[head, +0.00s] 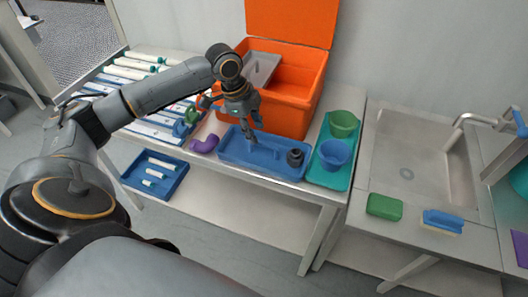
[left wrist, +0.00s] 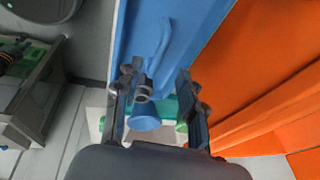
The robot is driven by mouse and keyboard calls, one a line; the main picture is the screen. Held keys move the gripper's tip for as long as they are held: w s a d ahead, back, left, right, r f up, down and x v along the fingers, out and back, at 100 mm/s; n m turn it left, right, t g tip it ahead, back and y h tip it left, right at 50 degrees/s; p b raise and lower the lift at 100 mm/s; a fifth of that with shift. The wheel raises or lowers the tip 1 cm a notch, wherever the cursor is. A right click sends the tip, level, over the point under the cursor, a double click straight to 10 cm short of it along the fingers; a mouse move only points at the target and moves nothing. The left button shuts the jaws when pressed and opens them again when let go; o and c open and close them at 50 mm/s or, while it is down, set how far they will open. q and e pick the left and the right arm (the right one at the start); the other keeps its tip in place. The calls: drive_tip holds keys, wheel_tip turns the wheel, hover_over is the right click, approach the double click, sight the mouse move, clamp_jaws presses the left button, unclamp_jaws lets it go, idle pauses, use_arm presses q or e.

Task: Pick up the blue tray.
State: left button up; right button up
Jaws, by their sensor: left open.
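A long blue tray (head: 228,151) lies on the bench in front of the orange box. A dark round fitting (head: 295,158) sits at its right end. My left gripper (head: 251,138) is over the left-middle part of this tray, fingers pointing down. In the left wrist view the gripper (left wrist: 157,72) is open, with the blue tray (left wrist: 200,20) beneath and a raised blue bar (left wrist: 163,45) between the fingers. I cannot tell whether the fingers touch the tray. A second blue tray (head: 131,172) with several white tubes is on the lower shelf. My right gripper is not in view.
The orange box (head: 303,110), lid up, stands close behind the tray. A teal tray (head: 328,181) with a green cup (head: 343,122) and a blue cup (head: 334,153) is close on the right. A purple elbow (head: 204,145) lies at the left. A sink (head: 408,150) is further right.

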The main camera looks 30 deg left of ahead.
sight(264, 145)
use_arm(q)
drive_tip(key=shift+x, duration=1.05)
drive_tip(key=shift+w+d+f+p, duration=0.2)
drive_tip(key=shift+d+f+p, duration=0.15)
drive_tip(key=shift+f, duration=0.2)
drive_tip(key=p+x, duration=0.1)
drive_tip(key=x, duration=0.2)
drive_tip(key=shift+s+d+f, duration=0.1)
drive_tip(key=shift+d+f, duration=0.1)
drive_tip(key=shift+f, duration=0.4)
drive_tip(key=shift+c, duration=0.4)
clamp_jaws()
drive_tip(key=shift+r, duration=0.1)
